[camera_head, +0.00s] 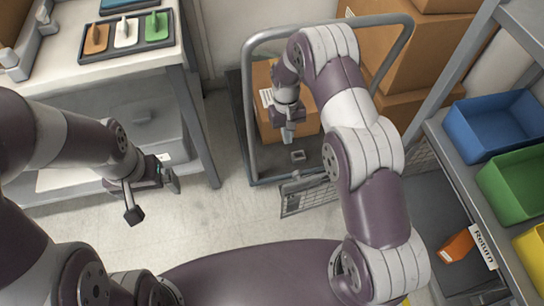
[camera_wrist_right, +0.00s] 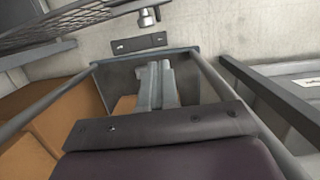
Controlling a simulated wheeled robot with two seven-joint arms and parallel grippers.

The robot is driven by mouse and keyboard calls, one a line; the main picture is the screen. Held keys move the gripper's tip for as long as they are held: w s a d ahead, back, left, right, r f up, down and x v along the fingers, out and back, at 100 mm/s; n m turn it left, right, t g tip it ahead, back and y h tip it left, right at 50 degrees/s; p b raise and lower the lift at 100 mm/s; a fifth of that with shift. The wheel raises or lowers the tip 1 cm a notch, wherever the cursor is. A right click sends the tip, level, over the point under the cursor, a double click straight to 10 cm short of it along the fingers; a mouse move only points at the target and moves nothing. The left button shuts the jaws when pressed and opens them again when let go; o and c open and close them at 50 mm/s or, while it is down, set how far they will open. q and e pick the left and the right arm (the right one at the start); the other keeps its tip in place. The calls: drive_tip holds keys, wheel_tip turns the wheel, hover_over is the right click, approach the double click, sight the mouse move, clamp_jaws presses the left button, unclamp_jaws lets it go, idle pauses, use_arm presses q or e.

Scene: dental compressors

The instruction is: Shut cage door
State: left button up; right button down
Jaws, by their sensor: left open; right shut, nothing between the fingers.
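A mesh panel also shows at the upper left of the right wrist view (camera_wrist_right: 75,28). My right gripper (camera_head: 288,135) is shut and empty, pointing down inside the outline of the frame, above a carton. Its closed fingers show in the wrist view (camera_wrist_right: 156,85), apart from the mesh. My left gripper (camera_head: 154,197) is open and empty over the floor, left of the cart.
Cartons (camera_head: 386,60) stand behind the cart. A workbench (camera_head: 185,55) with a tray of coloured pieces is at the left. A shelf at the right holds a blue bin (camera_head: 490,122), a green bin (camera_head: 515,183) and a yellow bin. Bare floor (camera_head: 225,205) lies between bench and cart.

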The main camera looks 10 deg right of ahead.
drive_tip(key=w+a+f, duration=0.2)
drive_tip(key=w+f, duration=0.1)
drive_tip(key=f, duration=0.1)
use_arm(q)
drive_tip(key=shift+s+a+f+b, duration=0.2)
drive_tip(key=shift+s+f+b, duration=0.1)
drive_tip(key=shift+b, duration=0.5)
use_arm(e)
drive_tip(key=s+d+f, duration=0.1)
drive_tip(key=s+f, duration=0.5)
drive_tip(key=f, duration=0.3)
drive_tip(key=shift+f+g, duration=0.15)
drive_tip(key=shift+g, duration=0.15)
drive_tip(key=shift+s, duration=0.1)
